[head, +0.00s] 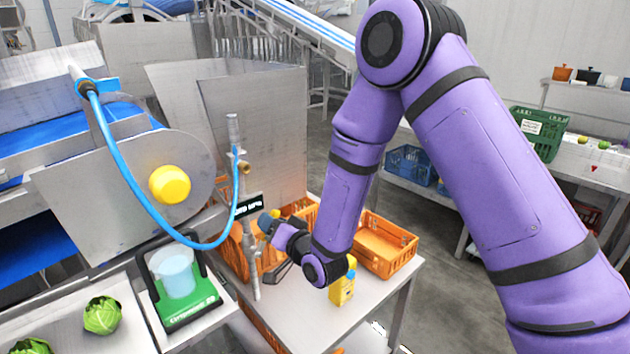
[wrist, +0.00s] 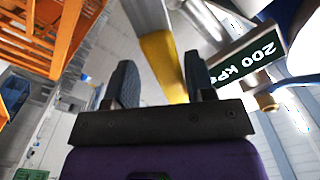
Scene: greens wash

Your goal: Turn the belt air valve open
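The belt air valve is on an upright grey pipe (head: 249,235) left of my gripper, with a blue hose joined near its top. In the wrist view a yellow lever (wrist: 163,65) lies between my fingers in the picture, below a grey pipe (wrist: 147,14). In the head view only a bit of yellow shows by my fingertips. My gripper (head: 266,226) is open, and its two dark fingers (wrist: 160,82) stand apart on either side of the lever. I cannot tell whether either finger touches it. A dark sign reading 200 kPa (wrist: 245,57) is beside the lever.
Orange crates (head: 385,240) stand on the table around the pipe. A yellow container (head: 342,287) stands under my wrist. A green scale (head: 185,308) with a clear vessel is at left. The blue hose (head: 130,185) loops across to the conveyor. A brass fitting (wrist: 265,100) is close to my right finger.

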